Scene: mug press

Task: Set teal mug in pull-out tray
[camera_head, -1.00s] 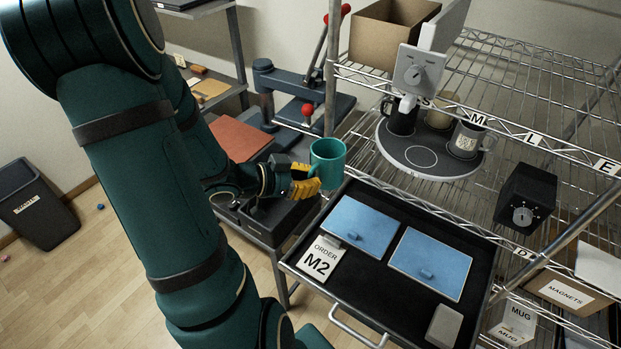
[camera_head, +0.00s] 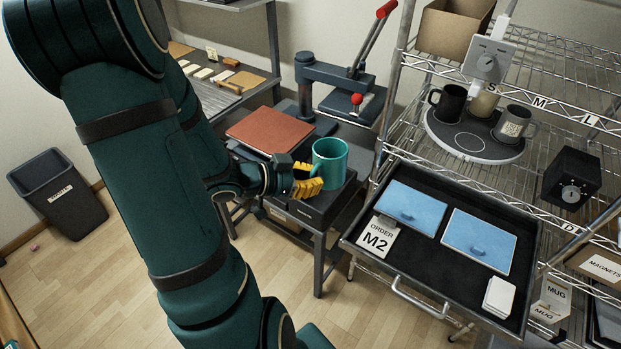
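The pull-out tray (camera_head: 397,263) is black and pulled out, at the right of the mug. In it are two blue panels (camera_head: 410,205) (camera_head: 478,240), an "ORDER M2" card (camera_head: 377,238) and a small white stack (camera_head: 499,297). My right gripper is not in view.
A lever press (camera_head: 340,85) stands behind the mug. A wire rack at right holds a round plate (camera_head: 470,140) with several mugs, and a black dial box (camera_head: 571,178). A dark bin (camera_head: 58,195) stands at far left.

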